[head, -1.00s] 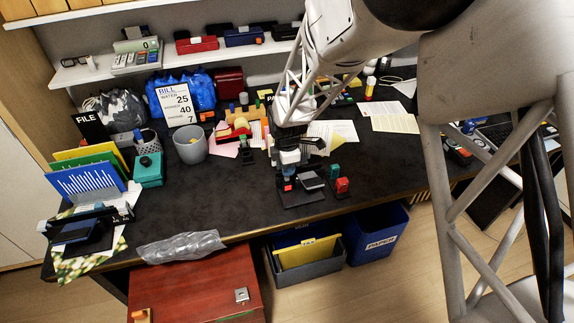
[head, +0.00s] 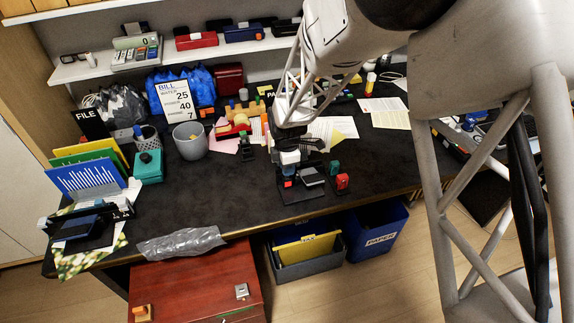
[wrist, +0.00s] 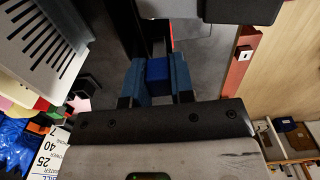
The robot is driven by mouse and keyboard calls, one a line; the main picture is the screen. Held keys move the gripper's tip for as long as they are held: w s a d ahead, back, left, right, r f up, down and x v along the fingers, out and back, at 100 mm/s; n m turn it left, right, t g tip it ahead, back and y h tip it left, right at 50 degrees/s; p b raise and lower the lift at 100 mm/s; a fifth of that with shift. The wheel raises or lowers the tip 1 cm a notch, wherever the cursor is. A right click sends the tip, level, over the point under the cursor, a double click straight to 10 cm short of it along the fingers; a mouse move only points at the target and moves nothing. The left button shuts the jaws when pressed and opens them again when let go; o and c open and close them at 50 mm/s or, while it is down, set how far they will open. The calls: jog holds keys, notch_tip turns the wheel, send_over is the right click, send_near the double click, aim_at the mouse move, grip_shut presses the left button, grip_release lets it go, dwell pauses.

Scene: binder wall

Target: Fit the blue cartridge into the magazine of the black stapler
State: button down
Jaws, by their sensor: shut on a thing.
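In the wrist view the blue cartridge (wrist: 157,70) sits between the two fingers of my gripper (wrist: 159,76), which is shut on it. In the head view my gripper (head: 289,168) is low over the desk, at the black stapler (head: 312,177) and its dark base near the front edge. The gripper covers the stapler's left part. Black parts, seemingly of the stapler, show ahead of the fingers in the wrist view (wrist: 240,9). The magazine is not clearly visible, and I cannot tell whether the cartridge touches it.
Small green (head: 334,167) and red (head: 342,183) staplers stand just right of the black stapler. A grey cup (head: 190,142), a tape dispenser (head: 232,128) and papers lie behind and left. Clear desk (head: 215,195) lies to the left. Bins (head: 308,262) stand below the front edge.

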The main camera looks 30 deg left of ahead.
jog(key=shift+f, duration=1.15)
jog(key=c, duration=0.9)
grip_release()
jog(key=shift+r, duration=0.1)
jog(key=shift+r, duration=3.8)
